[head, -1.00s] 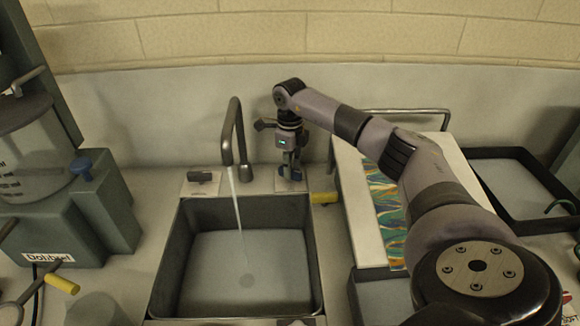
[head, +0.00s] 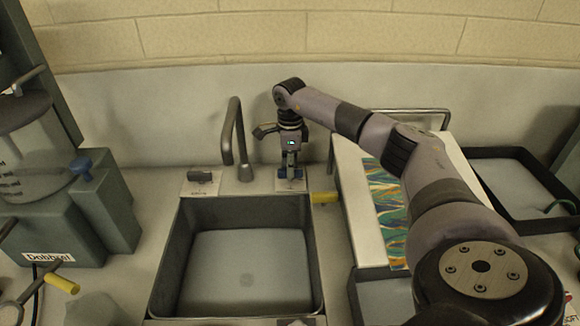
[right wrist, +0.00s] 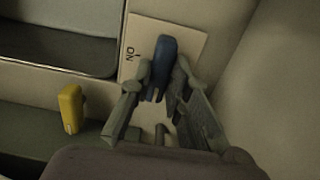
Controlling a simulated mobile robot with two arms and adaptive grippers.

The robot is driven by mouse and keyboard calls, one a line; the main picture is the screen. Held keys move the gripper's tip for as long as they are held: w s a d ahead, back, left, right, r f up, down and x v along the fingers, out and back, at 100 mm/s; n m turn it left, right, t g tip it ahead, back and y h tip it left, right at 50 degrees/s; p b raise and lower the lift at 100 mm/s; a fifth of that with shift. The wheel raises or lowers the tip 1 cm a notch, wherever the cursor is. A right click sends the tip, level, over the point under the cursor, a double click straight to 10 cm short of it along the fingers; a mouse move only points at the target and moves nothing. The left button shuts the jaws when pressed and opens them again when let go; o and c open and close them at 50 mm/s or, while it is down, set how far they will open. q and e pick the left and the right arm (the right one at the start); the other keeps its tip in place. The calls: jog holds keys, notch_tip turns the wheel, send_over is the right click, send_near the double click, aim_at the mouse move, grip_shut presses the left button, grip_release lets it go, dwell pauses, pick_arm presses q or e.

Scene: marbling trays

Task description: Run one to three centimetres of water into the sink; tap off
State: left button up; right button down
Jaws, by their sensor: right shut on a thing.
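The dark sink (head: 168,262) is in the middle of the head view. A pale, flat surface lies low inside it and the round drain shows through; I cannot read the water depth. The grey tap spout (head: 229,135) arches over the sink's back edge, with no stream falling from it. My right gripper (head: 291,170) points down behind the sink's back right corner. It is shut on a blue tap handle, which shows between its fingers in the right wrist view (right wrist: 160,62), above a pale plate (right wrist: 190,40) marked "ON". My left gripper is out of view.
A dark handle (head: 199,177) sits on another plate left of the spout. A yellow-ended item (head: 323,198) is close to the right of the sink. A white board with a marbled sheet (head: 387,205) lies further right. A grey-green machine (head: 50,215) stands at left.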

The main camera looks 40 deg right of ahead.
jog(key=shift+r, duration=0.1)
jog(key=c, duration=1.5)
grip_release()
notch_tip(320, 180, up, 12)
jog(key=shift+f, duration=0.1)
